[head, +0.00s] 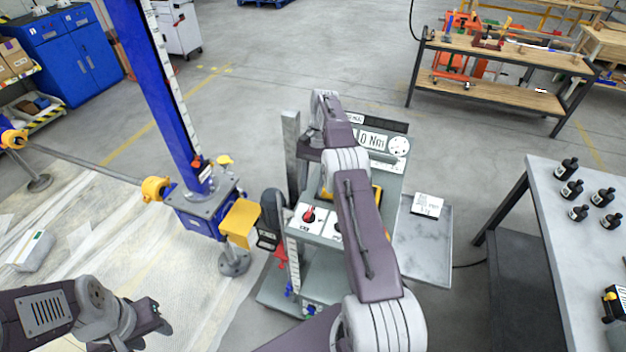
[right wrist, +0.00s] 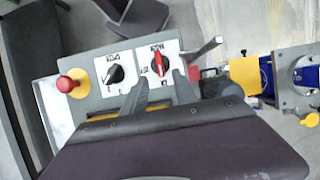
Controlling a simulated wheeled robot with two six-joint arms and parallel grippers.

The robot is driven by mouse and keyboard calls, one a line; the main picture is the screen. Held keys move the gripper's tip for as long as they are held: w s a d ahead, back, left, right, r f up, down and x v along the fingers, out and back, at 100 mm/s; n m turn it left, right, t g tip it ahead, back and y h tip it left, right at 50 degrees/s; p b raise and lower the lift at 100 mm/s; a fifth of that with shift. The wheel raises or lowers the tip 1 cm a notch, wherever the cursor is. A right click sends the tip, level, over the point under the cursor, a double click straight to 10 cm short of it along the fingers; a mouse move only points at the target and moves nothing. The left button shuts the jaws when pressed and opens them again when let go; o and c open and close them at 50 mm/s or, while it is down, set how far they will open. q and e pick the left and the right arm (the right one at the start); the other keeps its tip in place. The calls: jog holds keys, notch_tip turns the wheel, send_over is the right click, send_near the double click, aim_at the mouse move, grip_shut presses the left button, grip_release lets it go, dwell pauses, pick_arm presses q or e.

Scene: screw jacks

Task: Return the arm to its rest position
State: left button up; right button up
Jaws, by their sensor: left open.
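My left gripper (head: 152,318) is at the lower left of the head view, open and empty above the pale floor sheet. My right arm (head: 362,235) reaches over the control cabinet. In the right wrist view, my right gripper (right wrist: 161,78) has its two grey fingers apart, with nothing between them. A red rotary knob (right wrist: 159,64) on a white plate lies just beyond the fingertips. I cannot tell whether they touch it. The red knob (head: 309,214) also shows in the head view. The right fingertips are hidden behind the arm there.
A black knob (right wrist: 115,73) and a red push button (right wrist: 66,84) are on the same panel. A blue screw jack (head: 172,95) with a yellow box (head: 240,222) stands left of the cabinet. A grey table (head: 545,230) with black bottles is at right.

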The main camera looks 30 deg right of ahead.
pick_arm(q)
jog(key=shift+r, duration=0.6)
pick_arm(e)
jog(key=shift+d+r, duration=0.1)
jog(key=shift+r, duration=0.4)
jog(key=s+a+r+n+h+b, duration=0.1)
jog(key=a+r+n+b, duration=0.1)
jog(key=a+r, duration=0.35)
jog(key=s+a+r+n+b, duration=0.1)
jog(key=s+a+r+b, duration=0.1)
jog(key=a+r+b, duration=0.3)
pick_arm(q)
notch_tip(320, 180, down, 8)
pick_arm(e)
jog(key=s+a+f+n+t+h, duration=0.1)
jog(key=s+a+f+n+t, duration=0.1)
jog(key=s+f, duration=0.6)
jog(key=s+a+f+n+t+h, duration=0.1)
jog(key=s+f+n, duration=0.3)
jog(key=s+f, duration=0.4)
jog(key=shift+s+a+f+n+t, duration=0.3)
jog(key=shift+s+a+f+t, duration=0.15)
jog(key=shift+s, duration=0.55)
